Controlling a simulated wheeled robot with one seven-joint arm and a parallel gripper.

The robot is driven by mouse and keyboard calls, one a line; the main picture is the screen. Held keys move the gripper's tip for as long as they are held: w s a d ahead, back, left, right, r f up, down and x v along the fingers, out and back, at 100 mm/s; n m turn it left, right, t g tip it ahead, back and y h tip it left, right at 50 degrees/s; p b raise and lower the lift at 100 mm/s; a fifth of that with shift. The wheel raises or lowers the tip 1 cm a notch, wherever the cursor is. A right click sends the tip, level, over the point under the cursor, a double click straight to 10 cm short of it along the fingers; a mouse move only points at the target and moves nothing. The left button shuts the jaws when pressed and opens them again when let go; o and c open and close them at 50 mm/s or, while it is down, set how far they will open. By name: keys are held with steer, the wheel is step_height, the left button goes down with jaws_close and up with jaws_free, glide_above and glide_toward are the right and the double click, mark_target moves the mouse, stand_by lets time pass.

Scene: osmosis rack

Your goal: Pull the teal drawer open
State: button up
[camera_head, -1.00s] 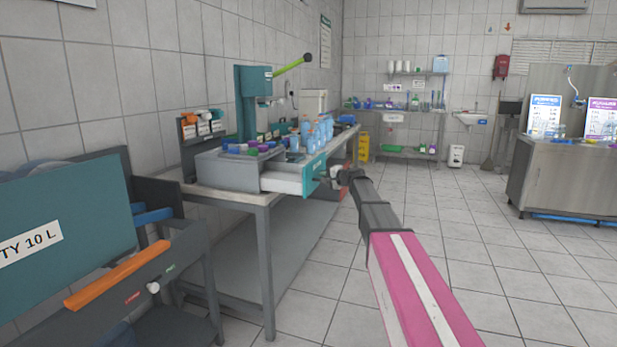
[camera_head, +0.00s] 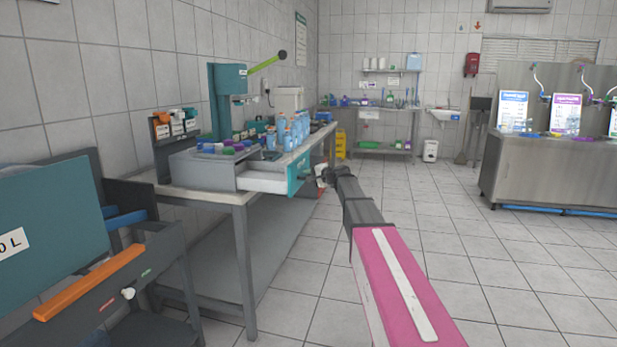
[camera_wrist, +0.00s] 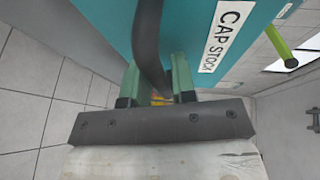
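The teal drawer (camera_head: 299,176) stands pulled out of the grey cabinet on the bench, with its white side showing. In the wrist view its teal front (camera_wrist: 200,25) fills the top and bears a "CAP STOCK" label. A dark curved handle (camera_wrist: 149,45) runs down from the front between the two green fingers of my gripper (camera_wrist: 157,85). My gripper appears shut on this handle, though the contact is partly hidden. In the head view my gripper (camera_head: 318,174) is small and dark at the drawer's front.
The grey cabinet (camera_head: 203,170) carries coloured caps, with several blue bottles (camera_head: 290,132) behind. A teal press with a green lever (camera_head: 266,62) rises above the bench. A grey unit with an orange handle (camera_head: 90,281) stands at left. The tiled floor at right is clear.

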steer(key=v, duration=1)
steer(key=shift+s+d, duration=0.3)
steer(key=shift+r, duration=0.1)
steer(key=s+a+f+n+g+h, duration=0.2)
steer(key=s+a+f+g+h, duration=0.15)
steer(key=s+f, duration=0.9)
steer(key=s+d+f+n+g+h, duration=0.1)
steer(key=s+f+n+g+h, duration=0.1)
steer(key=s+f, duration=0.9)
steer(key=s+d+f+n+g+h, duration=0.2)
steer(key=s+f+g+h, duration=0.3)
steer(key=s+f, duration=0.6)
steer(key=s+n+h, duration=0.1)
steer(key=s, duration=0.2)
steer(key=shift+s+d+f+n, duration=0.25)
steer(key=shift+d+n, duration=0.05)
steer(key=shift+d, duration=0.05)
